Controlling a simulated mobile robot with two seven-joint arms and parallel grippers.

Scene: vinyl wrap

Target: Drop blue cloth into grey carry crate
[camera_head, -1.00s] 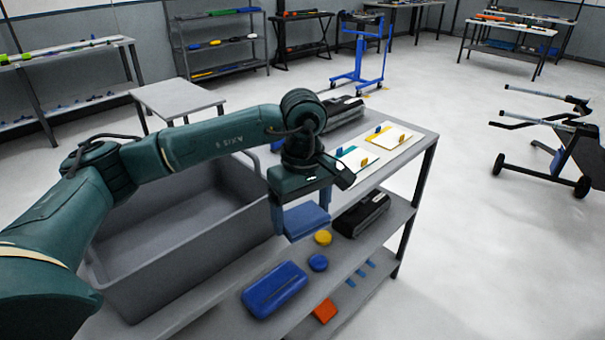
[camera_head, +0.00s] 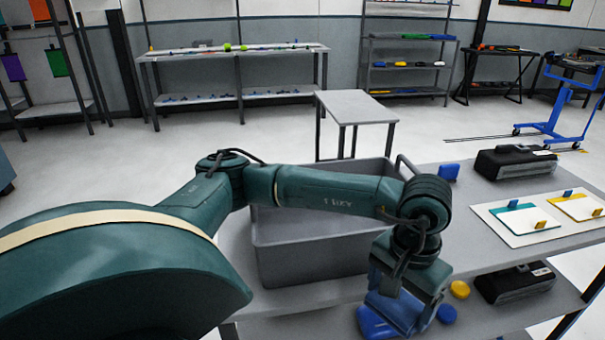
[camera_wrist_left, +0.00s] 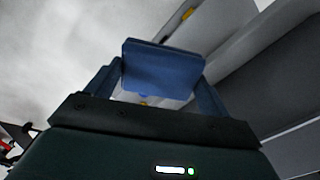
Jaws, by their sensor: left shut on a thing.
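The blue cloth (camera_head: 398,312) is a folded pad held between the fingers of my left gripper (camera_head: 400,302). In the left wrist view the cloth (camera_wrist_left: 160,70) sits flat across the gap, gripped on both sides by the left gripper (camera_wrist_left: 157,88). The grey carry crate (camera_head: 310,266) stands on the top of the grey bench, with its open top facing up. My left forearm crosses over the crate and hides part of its inside. The gripper and cloth are to the right of the crate and nearer to me, outside its walls. My right gripper is not in view.
A black device (camera_head: 515,162) and white boards (camera_head: 540,216) occupy the bench's right. A small grey table (camera_head: 355,106) stands behind.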

